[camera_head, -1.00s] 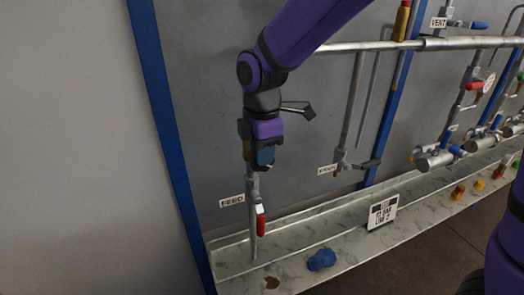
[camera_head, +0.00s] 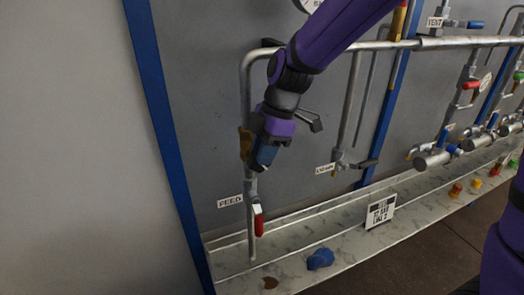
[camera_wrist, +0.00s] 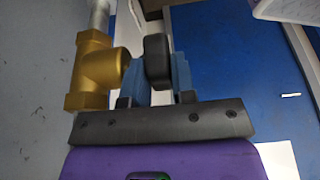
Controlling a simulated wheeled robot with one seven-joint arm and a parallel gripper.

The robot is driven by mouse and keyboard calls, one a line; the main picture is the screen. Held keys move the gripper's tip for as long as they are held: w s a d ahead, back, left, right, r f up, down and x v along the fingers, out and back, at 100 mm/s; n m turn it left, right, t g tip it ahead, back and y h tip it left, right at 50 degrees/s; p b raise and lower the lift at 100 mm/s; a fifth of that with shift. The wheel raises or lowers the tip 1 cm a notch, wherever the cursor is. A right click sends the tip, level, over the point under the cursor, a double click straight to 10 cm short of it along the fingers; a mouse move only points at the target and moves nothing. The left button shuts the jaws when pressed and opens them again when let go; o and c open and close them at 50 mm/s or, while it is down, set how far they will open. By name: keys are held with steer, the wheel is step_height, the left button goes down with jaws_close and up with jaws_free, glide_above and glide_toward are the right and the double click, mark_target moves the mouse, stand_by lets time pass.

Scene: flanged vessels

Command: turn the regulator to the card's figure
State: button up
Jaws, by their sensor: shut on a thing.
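The regulator is a brass body (camera_wrist: 98,72) on the left feed pipe, with a dark knob (camera_wrist: 157,58) on its side. Its brass also shows beside my gripper in the head view (camera_head: 245,143). My gripper (camera_head: 262,160) is shut on the knob, its blue fingers on either side of it in the wrist view (camera_wrist: 160,72). The card (camera_head: 380,211) stands on the ledge, with dark print too small to read. A round white gauge (camera_head: 308,4) is cut off at the top edge, and its reading cannot be told.
Below the regulator, the pipe has a red-handled valve (camera_head: 259,222) by the FEED label (camera_head: 230,201). A blue lump (camera_head: 320,259) and a brown patch (camera_head: 270,283) are on the marbled ledge (camera_head: 340,229). Another valve (camera_head: 345,162) is to the right.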

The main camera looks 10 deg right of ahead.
steer(key=o, duration=0.6)
steer(key=shift+o, duration=0.2)
steer(key=v, duration=1.1)
steer(key=s+d+r+m+t+h, duration=0.1)
steer(key=s+d+r+m+t, duration=0.1)
steer(key=s+d+m, duration=0.8)
steer(key=s+d+r+m+t+h, duration=0.2)
steer(key=s+d+m+t, duration=0.2)
steer(key=s+d+m, duration=0.5)
steer(key=shift+s+d+m+h, duration=0.35)
steer(key=shift+d+m, duration=0.35)
steer(key=shift+m, duration=0.4)
